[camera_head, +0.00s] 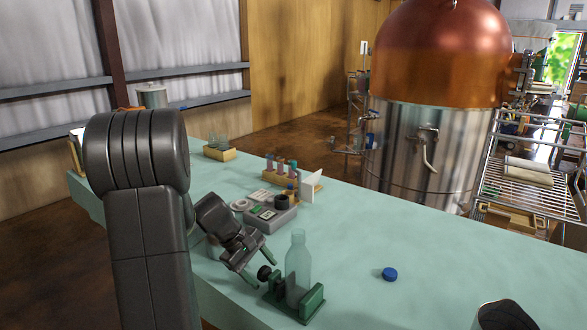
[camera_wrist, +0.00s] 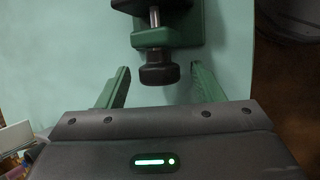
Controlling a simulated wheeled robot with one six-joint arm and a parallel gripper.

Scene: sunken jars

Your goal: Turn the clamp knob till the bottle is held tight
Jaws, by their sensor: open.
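The clear bottle (camera_head: 298,262) stands upright in a green clamp (camera_head: 312,304) on the pale green table. The clamp's black knob (camera_head: 265,273) faces my gripper. In the wrist view the knob (camera_wrist: 159,75) lies ahead of and between the two green fingers, with gaps on both sides. A metal screw (camera_wrist: 155,17) runs from the knob's side into the clamp. My gripper (camera_head: 252,280) is open and empty, just left of the knob; it also shows in the wrist view (camera_wrist: 160,86). Whether the jaws of the clamp touch the bottle cannot be told.
A blue cap (camera_head: 389,274) lies on the table to the right of the bottle. A dark cylindrical object (camera_head: 505,315) is at the bottom right. The table's middle is clear.

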